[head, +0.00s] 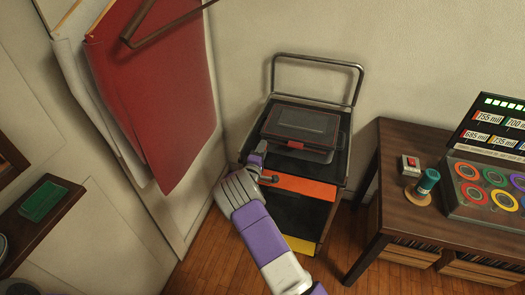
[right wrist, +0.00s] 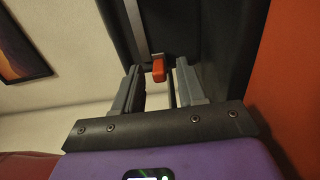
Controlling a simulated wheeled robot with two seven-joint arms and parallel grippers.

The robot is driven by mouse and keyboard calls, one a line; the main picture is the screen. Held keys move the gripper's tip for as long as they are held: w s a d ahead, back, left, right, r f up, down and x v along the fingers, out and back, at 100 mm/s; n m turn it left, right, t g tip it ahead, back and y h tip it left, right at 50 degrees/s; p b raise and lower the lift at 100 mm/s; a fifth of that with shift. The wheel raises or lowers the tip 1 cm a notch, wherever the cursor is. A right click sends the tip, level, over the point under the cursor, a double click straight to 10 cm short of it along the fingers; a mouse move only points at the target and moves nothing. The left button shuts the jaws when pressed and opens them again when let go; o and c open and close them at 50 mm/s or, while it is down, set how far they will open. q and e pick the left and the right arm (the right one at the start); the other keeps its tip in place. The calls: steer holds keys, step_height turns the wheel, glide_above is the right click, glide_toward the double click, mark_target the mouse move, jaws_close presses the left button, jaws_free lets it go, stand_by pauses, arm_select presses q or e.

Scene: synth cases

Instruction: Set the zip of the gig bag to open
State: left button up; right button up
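The dark gig bag (head: 303,122), a flat case with red trim, lies on top of a cart against the wall. In the right wrist view a dark surface (right wrist: 205,35) fills the upper middle, with a pale straight track (right wrist: 145,28) along it and an orange-red zip pull (right wrist: 158,70) at its near end. My right gripper (head: 262,150) is at the cart's left front, beside the bag. In the right wrist view its two fingers (right wrist: 158,88) are apart, on either side of the pull, with gaps visible. My left gripper is out of view.
The cart has an orange drawer front (head: 300,186) and a metal handle (head: 318,58) behind. A red sheet (head: 155,90) hangs at left. A wooden table (head: 415,213) with a button box, spool and coloured-ring panel stands at right. A dark shelf (head: 35,225) is at far left.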

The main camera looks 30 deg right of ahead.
steer(key=p+v, duration=0.2)
steer(key=v, duration=0.4)
steer(key=shift+s+a, duration=0.25)
steer(key=shift+a, duration=0.05)
steer(key=shift+s+a, duration=0.3)
